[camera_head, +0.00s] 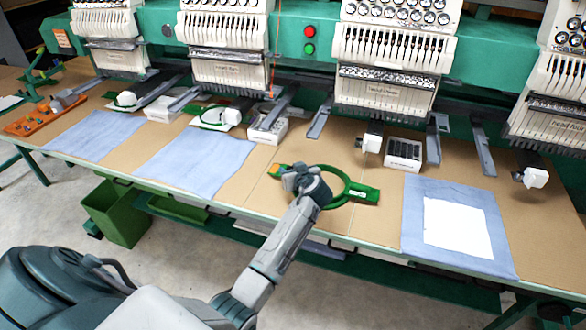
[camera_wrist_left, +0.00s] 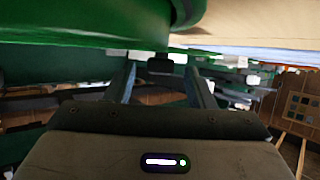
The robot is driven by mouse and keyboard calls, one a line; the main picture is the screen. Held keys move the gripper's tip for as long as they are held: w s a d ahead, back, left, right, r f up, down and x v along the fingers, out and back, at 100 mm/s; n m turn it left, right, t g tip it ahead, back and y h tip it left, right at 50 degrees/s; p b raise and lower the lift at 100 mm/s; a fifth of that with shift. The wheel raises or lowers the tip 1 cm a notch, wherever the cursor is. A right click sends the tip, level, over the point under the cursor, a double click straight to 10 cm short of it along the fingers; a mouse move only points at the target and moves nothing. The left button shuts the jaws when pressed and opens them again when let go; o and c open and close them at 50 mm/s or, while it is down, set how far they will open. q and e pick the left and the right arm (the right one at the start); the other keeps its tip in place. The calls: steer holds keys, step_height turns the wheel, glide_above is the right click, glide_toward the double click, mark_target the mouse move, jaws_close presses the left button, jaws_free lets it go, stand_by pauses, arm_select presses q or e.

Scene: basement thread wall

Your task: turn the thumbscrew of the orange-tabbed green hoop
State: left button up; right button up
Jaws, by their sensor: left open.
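The green hoop (camera_head: 364,193) lies on the tan table in front of the machines, with a flat green bracket on its right side. Its orange tab (camera_head: 273,169) shows just left of my left gripper (camera_head: 292,174). My left gripper is over the hoop's left side and hides part of it, and the head view does not show the thumbscrew clearly. In the left wrist view my left gripper (camera_wrist_left: 162,84) has its two fingers apart. A small dark block (camera_wrist_left: 160,65) shows between and beyond the fingertips; I cannot tell whether it is the thumbscrew. A large green surface fills the upper left.
Blue cloths (camera_head: 193,160) lie to the left, and another with a white sheet (camera_head: 457,229) lies to the right. Embroidery heads (camera_head: 390,70) stand behind. A dark-topped box (camera_head: 403,154) sits behind the hoop. A green bin (camera_head: 118,212) stands below the table.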

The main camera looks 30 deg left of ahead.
arm_select(q)
steer(key=shift+w+f, duration=0.1)
steer(key=shift+c, duration=0.2)
steer(key=c, duration=1)
steer(key=shift+o, duration=0.2)
steer(key=shift+a+m+t+h, duration=0.1)
steer(key=shift+m+t+h, duration=0.2)
steer(key=m, duration=0.1)
steer(key=m+t+h+p, duration=0.1)
steer(key=t+h+p, duration=0.1)
steer(key=shift+s+a+r+m, duration=0.2)
steer(key=shift+s+a+m, duration=0.05)
steer(key=shift+s+m, duration=0.15)
steer(key=m+h+p, duration=0.1)
steer(key=m+t+h+p, duration=0.1)
steer(key=shift+a+r+t+h+p, duration=0.1)
steer(key=shift+a+t+h+p, duration=0.1)
steer(key=shift+t+h+p, duration=0.15)
steer(key=shift+a+m+t+h+p, duration=0.15)
steer(key=shift+m+t+h+p, duration=0.1)
steer(key=shift+m+h+p, duration=0.9)
steer(key=shift+f, duration=0.25)
